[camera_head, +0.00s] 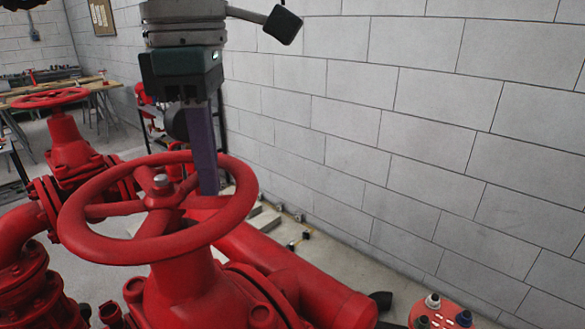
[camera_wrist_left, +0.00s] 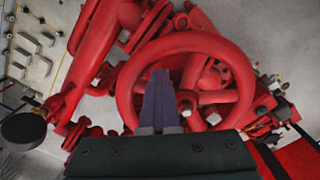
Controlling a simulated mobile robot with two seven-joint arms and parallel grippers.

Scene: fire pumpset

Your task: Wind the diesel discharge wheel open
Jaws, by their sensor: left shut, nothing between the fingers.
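A large red handwheel (camera_head: 157,208) sits on a red valve in the lower left of the head view, with a silver nut at its hub. In the left wrist view the handwheel (camera_wrist_left: 238,62) fills the upper middle. My left gripper (camera_head: 207,190) points down, its purple fingers together and empty, with the tips inside the rim at the wheel's far right side. In the left wrist view the gripper (camera_wrist_left: 158,75) reaches across the rim toward the spokes. I cannot tell whether the fingers touch the rim or a spoke. My right gripper does not show.
A second red handwheel (camera_head: 50,98) stands on a valve farther back at the left. A thick red pipe (camera_head: 292,277) runs right of the near valve. A grey block wall (camera_head: 400,130) closes the right side. A workbench (camera_head: 60,88) stands at the back left.

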